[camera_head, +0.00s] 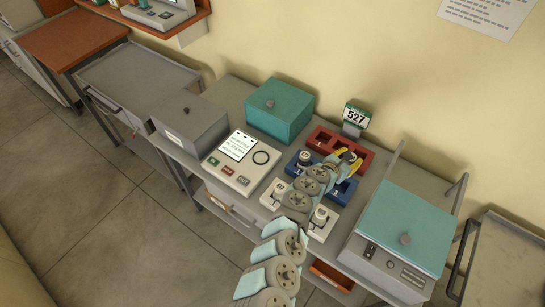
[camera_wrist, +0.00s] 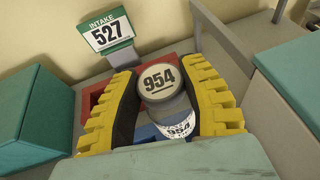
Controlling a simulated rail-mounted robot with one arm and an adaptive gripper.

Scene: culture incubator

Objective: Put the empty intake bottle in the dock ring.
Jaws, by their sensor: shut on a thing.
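My gripper (camera_head: 347,162) has yellow padded fingers and is over the red and blue racks. In the wrist view, my gripper (camera_wrist: 161,108) is shut on a bottle (camera_wrist: 160,80) with a grey-white cap marked 954. The number 954 also shows on its label. Its lower part is hidden, so I cannot tell its contents or whether it touches the rack. A dark ring outline (camera_head: 261,157), seemingly the dock ring, is on the pale console left of the racks, with nothing in it. Another capped bottle (camera_head: 304,158) stands at the blue rack's left.
An INTAKE sign (camera_wrist: 107,33) reading 527 stands behind the red rack (camera_head: 325,138). Pale-capped bottles (camera_head: 280,188) (camera_head: 320,215) stand in front in white holders. The console (camera_head: 236,180) has a screen and buttons. Teal-lidded boxes (camera_head: 280,105) (camera_head: 405,225) flank the racks.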

